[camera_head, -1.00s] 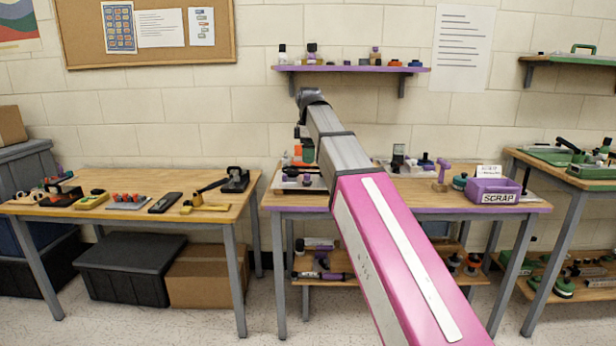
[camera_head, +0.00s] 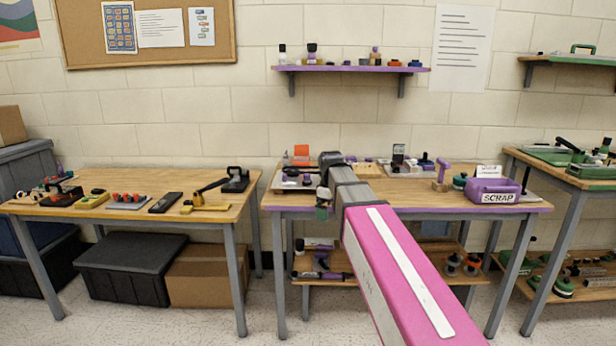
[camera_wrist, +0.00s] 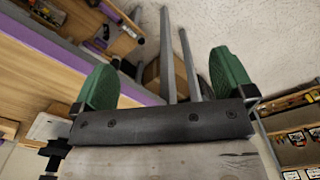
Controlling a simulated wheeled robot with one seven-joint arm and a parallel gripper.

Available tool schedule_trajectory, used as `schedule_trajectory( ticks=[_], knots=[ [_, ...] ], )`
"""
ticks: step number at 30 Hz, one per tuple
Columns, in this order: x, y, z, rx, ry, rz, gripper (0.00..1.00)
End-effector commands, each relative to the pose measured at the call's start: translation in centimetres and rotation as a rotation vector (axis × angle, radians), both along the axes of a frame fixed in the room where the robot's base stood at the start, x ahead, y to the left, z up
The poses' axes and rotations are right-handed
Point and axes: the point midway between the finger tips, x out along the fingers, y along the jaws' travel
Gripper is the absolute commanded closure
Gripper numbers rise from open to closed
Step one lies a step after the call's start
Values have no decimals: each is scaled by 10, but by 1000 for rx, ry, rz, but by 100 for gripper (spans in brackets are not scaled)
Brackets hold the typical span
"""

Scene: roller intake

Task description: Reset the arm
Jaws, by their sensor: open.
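My pink and grey arm reaches from the bottom right of the head view toward the purple-edged middle bench (camera_head: 420,206). My gripper (camera_head: 323,205) hangs at the arm's far end, in front of the bench's front edge. In the wrist view, my gripper (camera_wrist: 168,80) shows two green fingers spread wide apart. Nothing is between them; the floor, grey bench legs and the bench edge show beyond.
A purple SCRAP bin (camera_head: 494,191) stands at the middle bench's right end. A purple shelf (camera_head: 350,69) hangs above. Open floor lies between the left and middle benches.

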Motion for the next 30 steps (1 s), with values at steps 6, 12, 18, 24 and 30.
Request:
schedule_trajectory(
  ticks=[6, 12, 18, 24, 30],
  knots=[
    [-33, -34, -80, 0, 3, -240, 0],
    [-66, -61, -143, 0, 1, -459, 0],
    [-105, -86, -199, 0, 1, -676, 0],
    [-143, -105, -242, 1, -1, -870, 0],
    [-163, -114, -262, 3, -3, -975, 0]
  ],
)
